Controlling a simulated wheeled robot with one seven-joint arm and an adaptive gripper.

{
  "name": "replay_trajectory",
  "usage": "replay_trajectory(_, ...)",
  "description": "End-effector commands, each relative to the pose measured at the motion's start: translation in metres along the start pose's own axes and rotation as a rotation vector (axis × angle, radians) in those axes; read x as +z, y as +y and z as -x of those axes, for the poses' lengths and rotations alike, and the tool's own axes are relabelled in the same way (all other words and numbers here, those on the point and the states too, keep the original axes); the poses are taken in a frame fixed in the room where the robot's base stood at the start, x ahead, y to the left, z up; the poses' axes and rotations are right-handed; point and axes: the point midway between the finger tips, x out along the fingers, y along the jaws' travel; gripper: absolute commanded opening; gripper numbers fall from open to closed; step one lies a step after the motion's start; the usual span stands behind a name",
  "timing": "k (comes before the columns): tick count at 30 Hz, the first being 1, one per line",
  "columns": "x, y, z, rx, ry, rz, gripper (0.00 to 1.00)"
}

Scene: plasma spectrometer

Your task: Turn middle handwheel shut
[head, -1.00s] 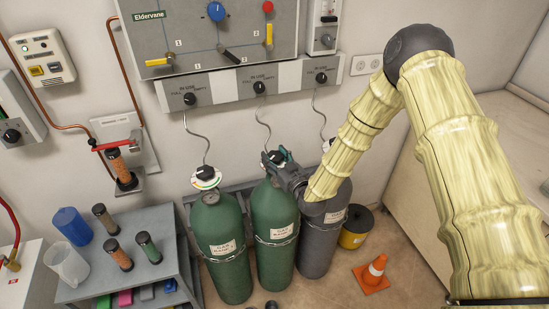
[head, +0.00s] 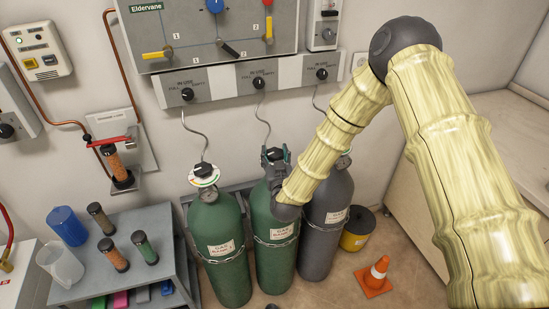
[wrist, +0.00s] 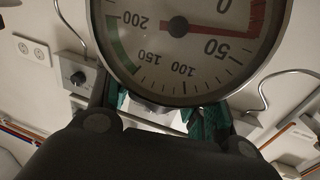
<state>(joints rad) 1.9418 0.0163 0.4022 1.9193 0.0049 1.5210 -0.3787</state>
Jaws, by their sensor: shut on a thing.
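The middle green cylinder (head: 275,238) stands upright between another green cylinder (head: 219,250) and a grey cylinder (head: 322,235). My gripper (head: 275,157) is at its top, shut on the middle handwheel (head: 273,154), which is mostly hidden by the fingers. In the wrist view, my gripper's teal fingertips (wrist: 165,118) reach past a round pressure gauge (wrist: 180,65), which hides the handwheel. The gauge appears upside down, and its red needle points between the 0 and 50 marks.
The left cylinder has its own valve top (head: 203,172). A grey panel with several knobs (head: 258,82) is on the wall behind. A bench (head: 120,285) with small canisters is at left.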

Motion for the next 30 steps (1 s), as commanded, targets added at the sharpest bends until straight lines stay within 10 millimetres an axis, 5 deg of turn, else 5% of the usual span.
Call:
replay_trajectory(12, -0.0015, 0.0004, -0.0004, 0.022, 0.001, 0.001, 0.27)
replay_trajectory(13, -0.0014, 0.0005, -0.0003, 0.022, 0.001, 0.001, 0.55)
replay_trajectory(16, -0.0012, 0.0006, -0.0002, 0.022, 0.001, 0.001, 0.73)
replay_trajectory(30, 0.0, 0.0001, 0.0076, 0.021, -0.002, 0.001, 0.74)
